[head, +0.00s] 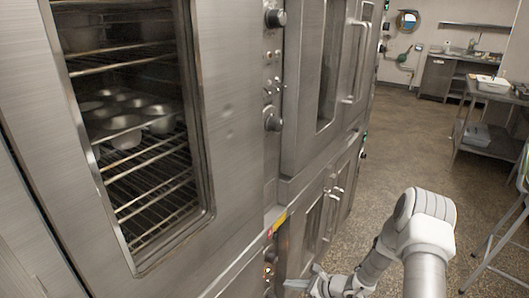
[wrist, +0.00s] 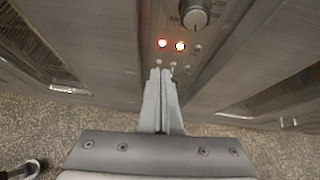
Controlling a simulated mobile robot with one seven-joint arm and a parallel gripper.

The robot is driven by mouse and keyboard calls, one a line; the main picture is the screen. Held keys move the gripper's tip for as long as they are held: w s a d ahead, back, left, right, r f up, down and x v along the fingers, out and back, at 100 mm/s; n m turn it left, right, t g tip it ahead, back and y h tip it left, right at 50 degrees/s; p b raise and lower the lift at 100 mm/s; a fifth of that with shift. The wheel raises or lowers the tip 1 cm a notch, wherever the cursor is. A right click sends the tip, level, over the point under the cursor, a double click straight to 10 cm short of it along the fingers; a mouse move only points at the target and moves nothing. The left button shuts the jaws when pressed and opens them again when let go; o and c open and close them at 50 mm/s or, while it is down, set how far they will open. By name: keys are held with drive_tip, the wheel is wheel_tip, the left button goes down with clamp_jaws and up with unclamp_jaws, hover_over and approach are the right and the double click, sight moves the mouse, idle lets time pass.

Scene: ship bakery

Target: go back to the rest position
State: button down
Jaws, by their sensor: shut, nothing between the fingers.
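My gripper (head: 300,282) is low at the bottom of the head view, close to the oven fronts. In the wrist view my gripper (wrist: 160,72) has its two fingers together, with nothing held between them. The fingers point toward an oven control panel with a knob (wrist: 195,15) and two lit lamps (wrist: 171,44). I cannot tell whether the fingertips touch the panel.
A steel oven (head: 235,130) with a window fills the left; a muffin tin (head: 122,122) sits on a rack inside. More ovens (head: 310,100) with door handles (head: 358,50) continue behind. The speckled floor (head: 400,140) is open on the right. A steel table (head: 485,140) stands there.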

drive_tip(key=s+a+r+n+g+p, duration=0.1)
drive_tip(key=s+r+n, duration=0.3)
drive_tip(key=r, duration=0.6)
drive_tip(key=s+a+r+n+g+h+p, duration=0.15)
drive_tip(key=r+n, duration=0.35)
drive_tip(key=r, duration=0.6)
drive_tip(key=s+a+r+n+g, duration=0.2)
drive_tip(key=r+n, duration=0.3)
drive_tip(key=r, duration=0.5)
drive_tip(key=s+d+r+n+t+h+p, duration=0.2)
drive_tip(key=s+d+r+n+h, duration=0.2)
drive_tip(key=s+r, duration=0.5)
drive_tip(key=s+d+r+n+t+h+p, duration=0.1)
drive_tip(key=s+d+r+n+h, duration=0.3)
drive_tip(key=s+r, duration=0.5)
drive_tip(key=shift+s+r+n+t+p, duration=0.35)
drive_tip(key=shift+s+r+n, duration=0.05)
drive_tip(key=shift+s+n, duration=0.75)
